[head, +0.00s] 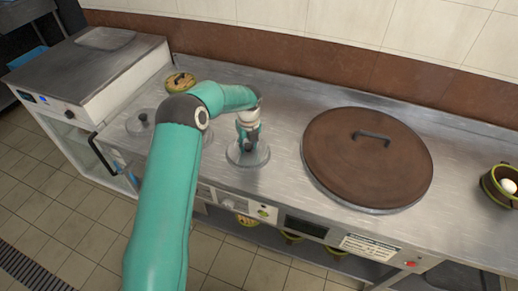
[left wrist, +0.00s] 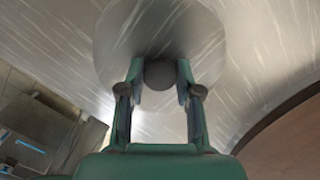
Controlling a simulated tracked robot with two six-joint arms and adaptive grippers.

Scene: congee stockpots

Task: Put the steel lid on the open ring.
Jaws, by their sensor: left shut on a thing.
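My left gripper (head: 249,146) points down and is shut on the dark knob of a round steel lid (head: 236,156). In the left wrist view, the fingers of the left gripper (left wrist: 160,78) sit on both sides of the round knob (left wrist: 160,74), with the pale lid disc (left wrist: 160,25) around it. The lid looks level, at or close above the steel counter; I cannot tell whether it touches. A second steel lid (head: 140,126) with a dark knob lies at the left of the counter, partly behind my arm. I cannot make out an open ring. My right gripper is not in view.
A large brown lid (head: 345,165) with a dark handle covers a wide round opening to the right. A yellow-rimmed pot (head: 180,81) stands at the back left. A bowl with pale eggs (head: 488,188) is at the far right. Bare counter (head: 285,105) lies behind my gripper.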

